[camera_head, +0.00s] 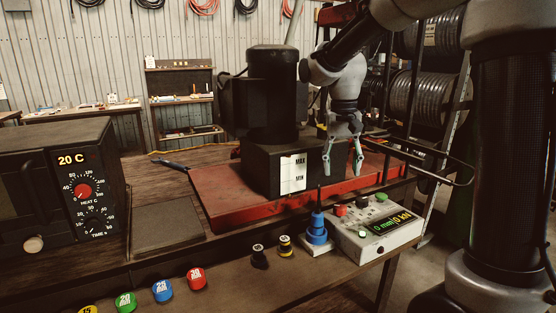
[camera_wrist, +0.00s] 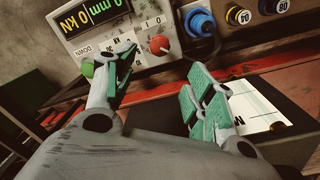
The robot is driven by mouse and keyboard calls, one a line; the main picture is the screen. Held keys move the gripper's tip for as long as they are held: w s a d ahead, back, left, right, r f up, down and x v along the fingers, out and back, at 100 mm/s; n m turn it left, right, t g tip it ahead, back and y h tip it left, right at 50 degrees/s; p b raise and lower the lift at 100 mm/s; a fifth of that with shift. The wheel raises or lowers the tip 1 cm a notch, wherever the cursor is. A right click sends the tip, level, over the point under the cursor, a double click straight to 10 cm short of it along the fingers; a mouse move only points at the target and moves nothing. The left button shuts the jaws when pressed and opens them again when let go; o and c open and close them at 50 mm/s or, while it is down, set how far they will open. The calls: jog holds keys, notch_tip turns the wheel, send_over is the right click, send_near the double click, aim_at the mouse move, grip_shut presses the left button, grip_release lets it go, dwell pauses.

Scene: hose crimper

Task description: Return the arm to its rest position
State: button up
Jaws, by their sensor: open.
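My gripper (camera_head: 342,160) points down with its teal-padded fingers apart and nothing between them. In the head view it hangs in front of the right side of the black pump unit (camera_head: 270,125), above the red base plate (camera_head: 225,210). In the wrist view my gripper (camera_wrist: 160,95) is spread open, with the control box (camera_wrist: 115,30) beyond the fingertips. The control box (camera_head: 375,240) reads 0 mm and 0 kN and has a red and a green button. I cannot tell whether the fingers touch anything.
A heater box (camera_head: 60,190) stands at the left. A blue-capped part (camera_head: 317,232) and small dies sit at the bench front, with coloured caps (camera_head: 162,291) nearer. A metal rack with hose reels (camera_head: 420,95) is behind at the right. A dark pad (camera_head: 168,230) lies bare.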

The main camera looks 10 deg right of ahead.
jog(key=s+d+r+n+t, duration=0.1)
jog(key=s+d, duration=0.3)
jog(key=s, duration=0.7)
jog(key=s+d+n+t, duration=0.2)
jog(key=s+d+t, duration=0.1)
jog(key=s, duration=0.9)
jog(key=shift+d+r+n+t+y, duration=0.3)
jog(key=shift+d+r, duration=0.1)
